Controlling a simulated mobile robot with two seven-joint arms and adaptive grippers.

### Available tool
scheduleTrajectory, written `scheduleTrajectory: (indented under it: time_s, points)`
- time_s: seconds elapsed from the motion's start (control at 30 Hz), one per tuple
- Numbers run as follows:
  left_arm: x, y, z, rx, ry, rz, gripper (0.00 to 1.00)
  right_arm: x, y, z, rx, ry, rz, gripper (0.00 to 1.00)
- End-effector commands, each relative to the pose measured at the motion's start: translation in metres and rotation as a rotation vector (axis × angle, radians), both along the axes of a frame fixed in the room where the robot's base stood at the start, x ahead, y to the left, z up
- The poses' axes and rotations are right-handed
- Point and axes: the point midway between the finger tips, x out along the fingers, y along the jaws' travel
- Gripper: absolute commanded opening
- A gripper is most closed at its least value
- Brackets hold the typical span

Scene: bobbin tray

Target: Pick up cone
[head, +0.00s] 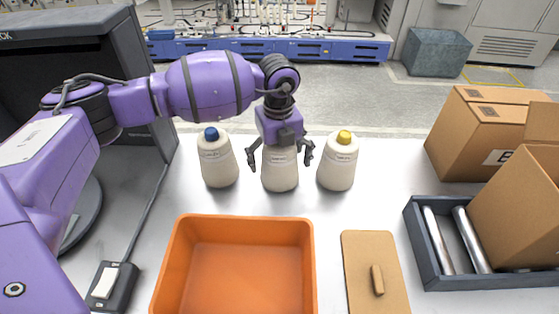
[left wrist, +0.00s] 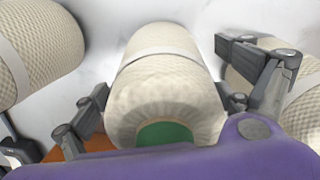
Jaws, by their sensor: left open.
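Three cream thread cones stand upright in a row on the white table. The left cone (head: 217,160) has a blue top and the right cone (head: 338,162) has a yellow top. The middle cone (head: 280,170) is partly hidden by my left gripper (head: 281,157). In the left wrist view the middle cone (left wrist: 164,85) shows a green top and lies between the spread fingers. My left gripper is open, with one finger on each side of the middle cone; contact is not clear. My right gripper is not in view.
An orange bin (head: 180,265) stands in front of the cones. A tan board (head: 362,255) with a small handle lies right of it. A dark tray (head: 428,262) with metal rollers and cardboard boxes (head: 482,130) is at the right.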

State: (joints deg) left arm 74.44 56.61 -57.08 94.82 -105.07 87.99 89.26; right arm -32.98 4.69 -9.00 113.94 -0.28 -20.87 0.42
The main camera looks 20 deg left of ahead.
Motion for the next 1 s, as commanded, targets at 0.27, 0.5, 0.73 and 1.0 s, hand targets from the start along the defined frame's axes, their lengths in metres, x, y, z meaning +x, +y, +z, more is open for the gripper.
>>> scheduleTrajectory:
  time_s: [0.27,0.5,0.73,1.0]
  points:
    - [0.000,0.000,0.001,0.001,-0.001,0.000,0.73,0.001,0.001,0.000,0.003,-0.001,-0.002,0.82]
    - [0.000,0.001,0.001,0.001,0.001,0.001,0.42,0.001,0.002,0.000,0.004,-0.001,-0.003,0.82]
    - [0.000,0.000,0.001,0.001,0.000,0.001,0.34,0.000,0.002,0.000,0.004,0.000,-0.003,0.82]
    - [0.002,0.001,0.031,-0.001,-0.006,0.000,0.34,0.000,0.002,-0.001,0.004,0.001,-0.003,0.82]
